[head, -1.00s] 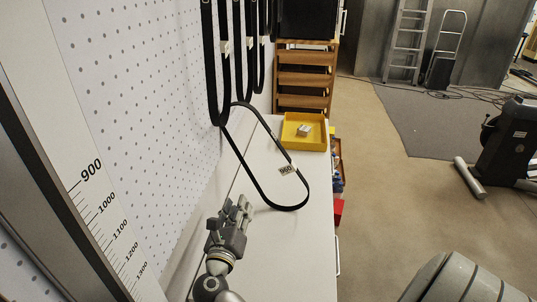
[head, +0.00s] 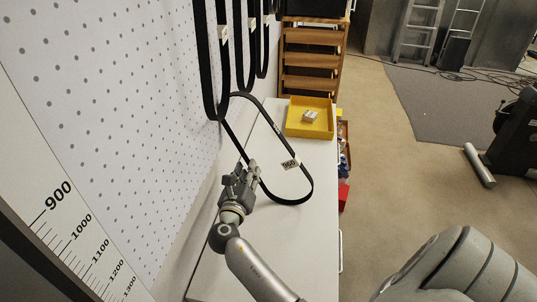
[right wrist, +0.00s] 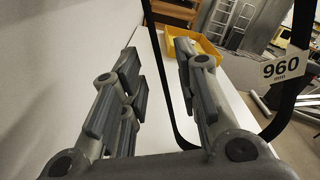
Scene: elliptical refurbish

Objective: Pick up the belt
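The belt (head: 306,178) is a black loop with a white tag (head: 290,163) reading 960. Its near end reaches over the white tabletop and its far end is by the pegboard, partly behind a hanging belt. My right gripper (head: 239,178) is at the belt's left strand, above the table. In the right wrist view its two fingers (right wrist: 160,82) are open, with the left strand of the belt (right wrist: 167,85) showing between them. The right finger overlaps the loop. Contact with the belt cannot be told. My left gripper is not in view.
Other black belts (head: 224,70) hang on the white pegboard (head: 110,90) at left. A yellow tray (head: 310,130) holding a small item stands at the table's far end. A wooden shelf (head: 313,66) is behind it. The white table's (head: 285,240) near part is clear.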

